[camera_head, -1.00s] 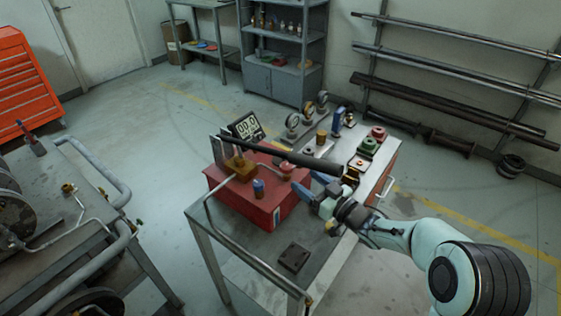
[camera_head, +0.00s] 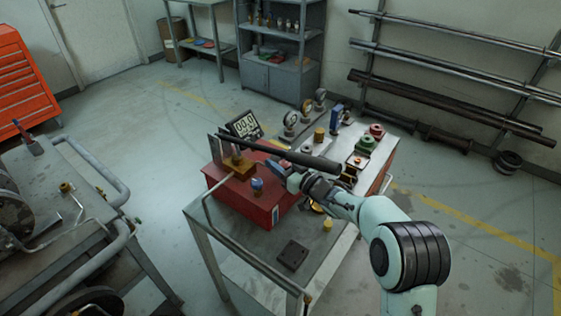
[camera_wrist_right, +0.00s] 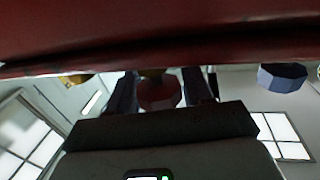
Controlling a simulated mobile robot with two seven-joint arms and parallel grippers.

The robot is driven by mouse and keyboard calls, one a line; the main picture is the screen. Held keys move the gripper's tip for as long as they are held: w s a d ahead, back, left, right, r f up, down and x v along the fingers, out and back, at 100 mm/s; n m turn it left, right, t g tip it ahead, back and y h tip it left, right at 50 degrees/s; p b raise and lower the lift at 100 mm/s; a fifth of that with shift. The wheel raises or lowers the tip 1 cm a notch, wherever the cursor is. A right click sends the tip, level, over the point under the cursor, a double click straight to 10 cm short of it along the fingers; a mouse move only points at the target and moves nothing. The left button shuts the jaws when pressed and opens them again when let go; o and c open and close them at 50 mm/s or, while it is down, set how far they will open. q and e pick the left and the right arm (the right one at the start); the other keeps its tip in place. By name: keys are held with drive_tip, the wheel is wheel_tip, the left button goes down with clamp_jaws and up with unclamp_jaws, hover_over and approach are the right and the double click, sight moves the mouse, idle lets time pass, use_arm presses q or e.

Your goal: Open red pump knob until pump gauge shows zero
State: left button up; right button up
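The red pump box (camera_head: 235,200) stands on the metal table. My right gripper (camera_head: 279,172) is at the right side of its top, and the red knob there is largely hidden by the fingers in the head view. In the right wrist view the red knob (camera_wrist_right: 158,93) sits between my two fingers, one on each side; whether they press on it I cannot tell. A digital gauge (camera_head: 244,126) stands at the back of the box; its digits look like zeros but are too small to be sure. My left gripper is not in view.
A long dark bar (camera_head: 270,149) crosses above the box, close to my right gripper. A blue knob (camera_head: 257,184) and a brass block (camera_head: 238,165) are on the box. Round gauges (camera_head: 290,120) and a green part (camera_head: 366,145) stand behind. A dark plate (camera_head: 293,255) lies in front.

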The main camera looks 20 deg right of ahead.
drive_tip(key=c, duration=0.5)
drive_tip(key=shift+r+n+g+y+p, duration=0.1)
drive_tip(key=shift+n+g+y+p, duration=0.2)
drive_tip(key=shift+n+y+p, duration=0.4)
drive_tip(key=shift+c, duration=0.2)
drive_tip(key=shift+a+y, duration=0.15)
drive_tip(key=shift+y, duration=0.35)
drive_tip(key=o, duration=1)
drive_tip(key=shift+s, duration=0.1)
drive_tip(key=v, duration=1.3)
drive_tip(key=shift+s+r+b, duration=0.1)
drive_tip(key=shift+s+b, duration=0.05)
drive_tip(key=shift+b, duration=0.15)
